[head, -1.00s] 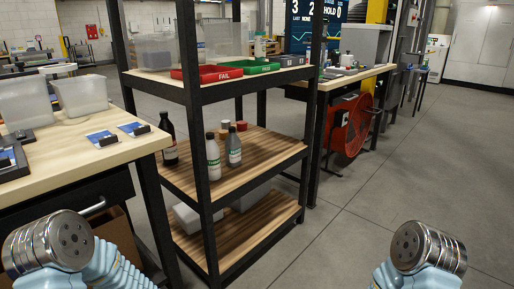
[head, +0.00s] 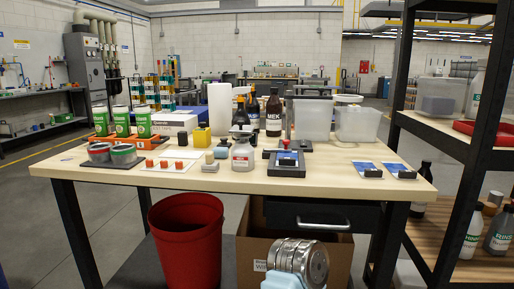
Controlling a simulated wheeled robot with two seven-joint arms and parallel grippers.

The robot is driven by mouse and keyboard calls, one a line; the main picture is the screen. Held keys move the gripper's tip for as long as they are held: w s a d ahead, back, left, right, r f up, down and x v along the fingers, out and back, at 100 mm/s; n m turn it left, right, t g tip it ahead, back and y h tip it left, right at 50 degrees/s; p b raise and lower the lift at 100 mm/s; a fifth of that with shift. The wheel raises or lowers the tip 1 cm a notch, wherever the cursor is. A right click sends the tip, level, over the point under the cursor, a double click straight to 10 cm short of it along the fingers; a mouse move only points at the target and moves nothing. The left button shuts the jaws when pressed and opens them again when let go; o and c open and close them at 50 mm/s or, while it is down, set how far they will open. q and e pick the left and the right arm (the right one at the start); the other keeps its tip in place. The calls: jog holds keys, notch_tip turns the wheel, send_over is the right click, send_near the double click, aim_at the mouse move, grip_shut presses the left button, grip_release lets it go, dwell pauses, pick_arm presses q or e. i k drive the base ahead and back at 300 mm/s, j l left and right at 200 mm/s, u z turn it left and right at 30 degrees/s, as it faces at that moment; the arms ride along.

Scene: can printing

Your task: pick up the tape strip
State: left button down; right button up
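I cannot single out the tape strip with certainty. A small pale piece (head: 67,159) lies near the left end of the worktable (head: 230,182), too small to identify. A white sheet (head: 200,167) with several orange blocks lies near the front edge. Both grippers are out of view. One of my arms shows only as a metal wrist end (head: 298,260) at the bottom, in front of the table; I cannot see its fingers.
Green cans (head: 122,122) stand at the table's left. Bottles (head: 273,113) and clear bins (head: 312,119) stand at the back. A red bin (head: 187,240) and a cardboard box (head: 245,262) are below. A black-framed shelf (head: 455,145) stands at right.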

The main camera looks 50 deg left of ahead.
aim_at(179, 165)
jog(key=u, duration=1.45)
